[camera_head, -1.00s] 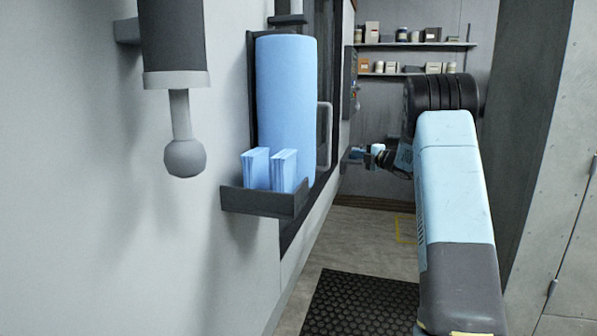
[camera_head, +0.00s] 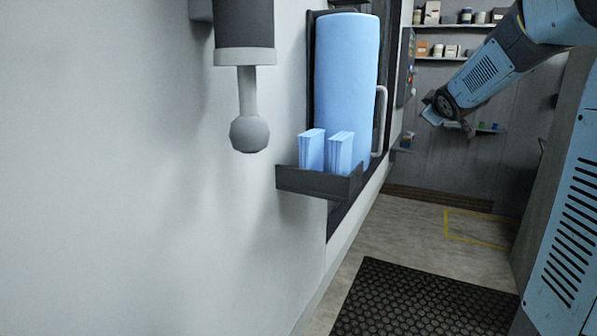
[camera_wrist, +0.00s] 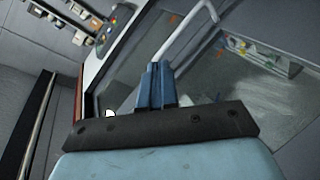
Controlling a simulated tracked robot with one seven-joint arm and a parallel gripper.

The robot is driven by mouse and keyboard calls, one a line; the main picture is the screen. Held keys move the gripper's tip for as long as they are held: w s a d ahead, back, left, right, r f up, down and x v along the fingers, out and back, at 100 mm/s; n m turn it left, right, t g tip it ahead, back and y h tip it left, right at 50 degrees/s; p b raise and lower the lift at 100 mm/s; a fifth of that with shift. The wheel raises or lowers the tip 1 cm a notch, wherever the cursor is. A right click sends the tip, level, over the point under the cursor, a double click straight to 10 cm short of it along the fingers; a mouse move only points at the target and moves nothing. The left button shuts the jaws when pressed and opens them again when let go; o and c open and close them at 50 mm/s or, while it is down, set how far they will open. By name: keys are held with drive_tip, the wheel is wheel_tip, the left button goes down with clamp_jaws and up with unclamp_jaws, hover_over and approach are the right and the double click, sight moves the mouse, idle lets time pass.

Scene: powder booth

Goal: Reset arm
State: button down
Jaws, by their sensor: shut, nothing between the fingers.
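My gripper (camera_wrist: 157,72) shows in the wrist view as two dark blue fingers pressed together, with nothing between them. It points towards a pale bent handle (camera_wrist: 190,32) on a framed panel; I cannot tell the gap. In the head view my arm (camera_head: 485,75) is raised at the upper right, bent, with its lower end pointing down and left towards the back wall. The fingers cannot be made out clearly there.
On the left wall are a blue roll (camera_head: 345,90), a dark tray (camera_head: 318,182) with blue packets (camera_head: 340,152), and a hanging grey knob (camera_head: 249,134). Shelves (camera_head: 455,58) with small containers line the back. A black mat (camera_head: 425,300) lies on clear floor.

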drive_tip(key=s+a+f+m+g, duration=0.3)
drive_tip(key=s+a+f, duration=0.1)
drive_tip(key=s, duration=0.9)
drive_tip(key=s+a+f+m+g+y, duration=0.1)
drive_tip(key=s+a+f+m+g, duration=0.2)
drive_tip(key=s, duration=1)
drive_tip(key=s+a+f+m+g+y, duration=0.1)
drive_tip(key=s+a+f, duration=0.5)
drive_tip(key=s, duration=0.8)
drive_tip(key=shift+a+m+g, duration=0.35)
drive_tip(key=shift+m+g, duration=0.55)
drive_tip(key=shift+s, duration=0.1)
